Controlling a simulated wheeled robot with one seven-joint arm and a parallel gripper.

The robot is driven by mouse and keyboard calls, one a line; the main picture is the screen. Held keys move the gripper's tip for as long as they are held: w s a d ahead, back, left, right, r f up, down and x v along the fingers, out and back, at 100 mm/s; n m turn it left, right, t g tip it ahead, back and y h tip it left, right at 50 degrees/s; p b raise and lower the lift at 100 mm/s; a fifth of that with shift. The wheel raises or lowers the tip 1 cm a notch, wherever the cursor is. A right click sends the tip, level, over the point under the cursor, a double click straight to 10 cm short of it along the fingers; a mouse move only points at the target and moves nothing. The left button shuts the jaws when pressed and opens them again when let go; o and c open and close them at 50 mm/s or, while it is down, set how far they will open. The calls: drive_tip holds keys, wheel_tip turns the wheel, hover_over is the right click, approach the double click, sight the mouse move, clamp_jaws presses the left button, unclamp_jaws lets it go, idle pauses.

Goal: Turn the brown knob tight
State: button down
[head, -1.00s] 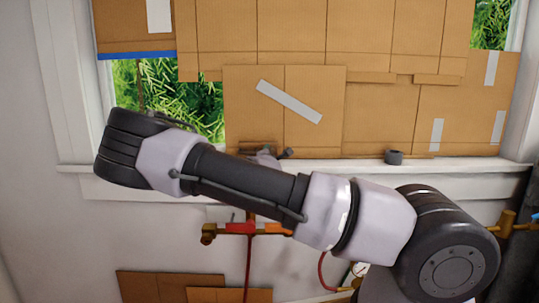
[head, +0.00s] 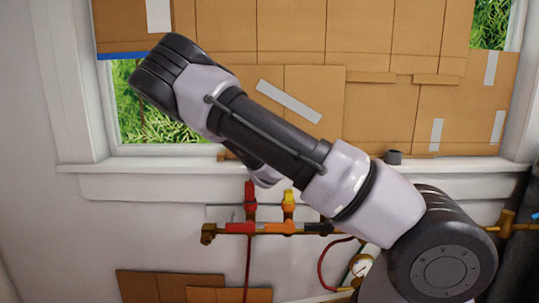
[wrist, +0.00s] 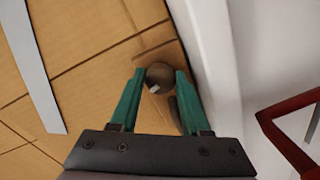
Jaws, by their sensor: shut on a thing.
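In the wrist view, a round brown-grey knob (wrist: 159,74) with a small pale patch sits between the tips of my gripper's green fingers (wrist: 157,80). The fingers appear closed on its two sides. A dark shape (wrist: 175,115) shows beside the right finger; I cannot tell whether it is part of the knob. In the head view my own arm hides the fingers and the knob. A brass pipe (head: 268,228) with a red valve (head: 250,200) and an orange valve (head: 288,204) runs along the wall below the window.
Cardboard (head: 390,110) covers most of the window above a white sill (head: 470,165). A small dark grey round object (head: 393,157) stands on the sill. A red hose (head: 325,270) and a gauge (head: 360,267) are low beside my arm. A red part (wrist: 290,130) shows at the wrist view's right.

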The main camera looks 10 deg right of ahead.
drive_tip(key=shift+f+m+y, duration=0.1)
drive_tip(key=shift+m+y, duration=0.2)
drive_tip(key=shift+m, duration=1.2)
drive_tip(key=shift+c, duration=1.8)
unclamp_jaws()
drive_tip(key=shift+s, duration=0.1)
drive_tip(key=v, duration=1)
drive_tip(key=shift+s, duration=0.3)
